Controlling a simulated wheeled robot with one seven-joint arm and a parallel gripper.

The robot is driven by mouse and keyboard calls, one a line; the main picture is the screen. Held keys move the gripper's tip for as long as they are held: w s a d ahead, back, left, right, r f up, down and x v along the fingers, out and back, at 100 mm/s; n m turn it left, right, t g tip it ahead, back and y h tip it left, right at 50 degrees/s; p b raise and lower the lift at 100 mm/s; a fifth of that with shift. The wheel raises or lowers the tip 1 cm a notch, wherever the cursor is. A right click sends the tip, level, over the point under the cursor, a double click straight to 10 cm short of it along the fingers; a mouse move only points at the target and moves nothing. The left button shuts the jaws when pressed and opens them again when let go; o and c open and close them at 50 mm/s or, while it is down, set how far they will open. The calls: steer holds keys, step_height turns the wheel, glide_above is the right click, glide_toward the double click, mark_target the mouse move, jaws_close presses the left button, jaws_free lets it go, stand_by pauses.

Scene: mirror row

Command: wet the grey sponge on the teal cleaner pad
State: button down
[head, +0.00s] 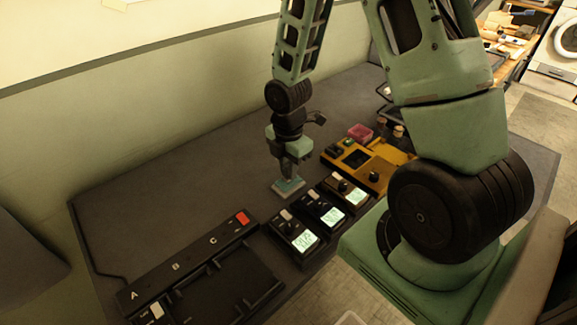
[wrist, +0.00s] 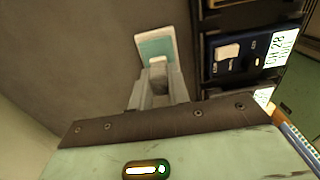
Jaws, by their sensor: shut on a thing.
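The teal cleaner pad (head: 291,188) lies on the dark table, left of a row of small devices. It is a teal rectangle with a pale edge, and it also shows in the wrist view (wrist: 156,45). My gripper (head: 288,174) points down over the pad. In the wrist view my gripper (wrist: 159,84) is shut on a small grey block, the grey sponge (wrist: 158,76), which overlaps the near end of the pad. I cannot tell whether the sponge touches the pad. In the head view the fingers mostly hide the sponge.
Several black devices with lit displays (head: 306,242) stand close to the right of the pad. A yellow unit (head: 368,167) with a pink block (head: 360,132) lies beyond them. A long black tray marked A, B, C (head: 205,288) is at the front left. The table left of the pad is clear.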

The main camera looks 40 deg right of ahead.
steer(key=shift+f+b, duration=0.35)
steer(key=shift+f, duration=0.5)
stand_by(1.6)
steer(key=shift+r, duration=0.1)
step_height(320, 180, up, 7)
steer(key=p, duration=0.7)
stand_by(0.9)
